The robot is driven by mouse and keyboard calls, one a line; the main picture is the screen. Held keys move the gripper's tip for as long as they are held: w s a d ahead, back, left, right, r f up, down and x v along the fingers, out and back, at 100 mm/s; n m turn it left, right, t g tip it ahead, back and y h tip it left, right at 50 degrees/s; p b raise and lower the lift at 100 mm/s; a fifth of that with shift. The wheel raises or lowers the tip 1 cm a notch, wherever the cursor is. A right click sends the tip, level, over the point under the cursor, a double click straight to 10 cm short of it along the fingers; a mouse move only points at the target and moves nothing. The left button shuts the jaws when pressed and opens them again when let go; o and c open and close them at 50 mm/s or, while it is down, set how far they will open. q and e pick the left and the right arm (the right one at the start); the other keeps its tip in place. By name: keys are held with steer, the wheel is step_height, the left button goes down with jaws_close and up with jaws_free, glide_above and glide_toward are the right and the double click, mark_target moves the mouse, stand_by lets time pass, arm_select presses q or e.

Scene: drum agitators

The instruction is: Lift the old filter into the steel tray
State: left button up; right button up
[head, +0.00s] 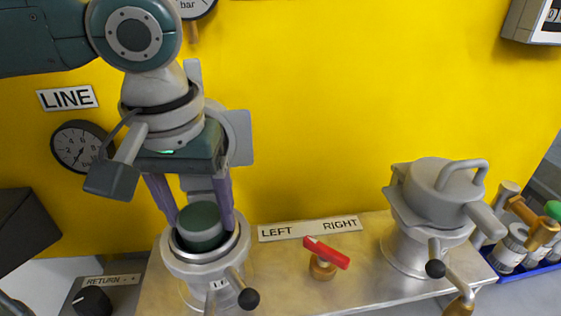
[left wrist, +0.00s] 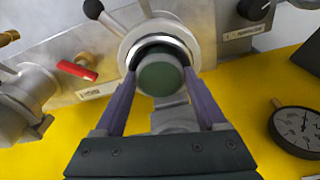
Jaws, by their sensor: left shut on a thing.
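The old filter (head: 200,225) is a dark green and grey cylinder in the open mouth of the left housing (head: 205,264). My left gripper (head: 199,217) comes down from above, its two purple fingers shut on the filter's sides. The left wrist view shows the filter's green end (left wrist: 160,78) between the fingers (left wrist: 158,75), with the housing's bright rim (left wrist: 160,36) around and behind it. How far the filter's lower part sits inside the housing is hidden. The steel tray cannot be made out in either view. My right gripper is not in view.
The right housing (head: 430,205) has its lid on. A red-handled valve (head: 326,254) stands between the housings. A black-knobbed lever (head: 246,290) sticks out from the left housing. A blue tray (head: 535,262) with fittings lies at far right. The yellow wall (head: 320,110) is close behind.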

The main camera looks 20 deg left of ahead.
arm_select(q)
jaws_close()
stand_by(0.5)
step_height(320, 180, up, 20)
steer(key=p, duration=0.1)
steer(key=shift+p, duration=0.4)
